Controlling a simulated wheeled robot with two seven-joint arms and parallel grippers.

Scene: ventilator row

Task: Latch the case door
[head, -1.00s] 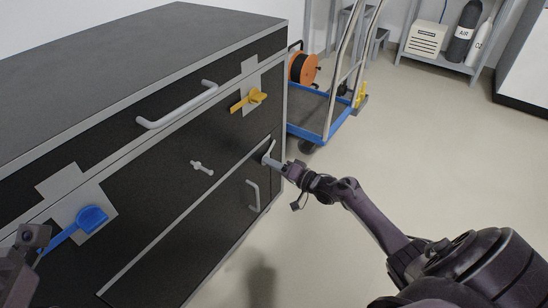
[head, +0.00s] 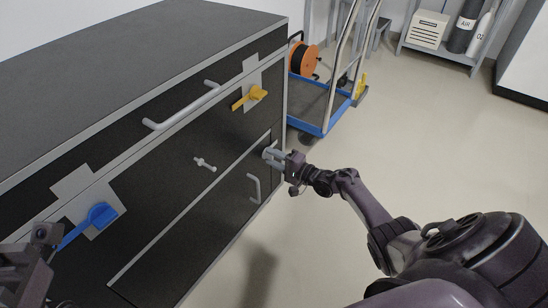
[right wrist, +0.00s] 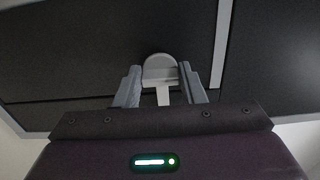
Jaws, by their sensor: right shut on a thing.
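The case is a black cabinet (head: 150,190) with grey edges, and its front panels look flush. A small pale grey latch lever with a rounded base (right wrist: 159,68) sits at the right end of its front. My right gripper (head: 270,154) is at this latch, shut on the lever, with one finger on each side in the right wrist view (right wrist: 160,88). A yellow lever (head: 250,97) and a blue lever (head: 103,214) sit on grey plates. My left gripper (head: 28,262) is partly in view at the left edge, near the blue lever; its fingertips are unclear.
Two grey bar handles, an upper (head: 182,107) and a lower one (head: 254,188), and a small pale knob (head: 205,164) stick out of the front. A blue-edged trolley (head: 322,129) with an orange reel (head: 304,60) stands behind. The floor at right is clear.

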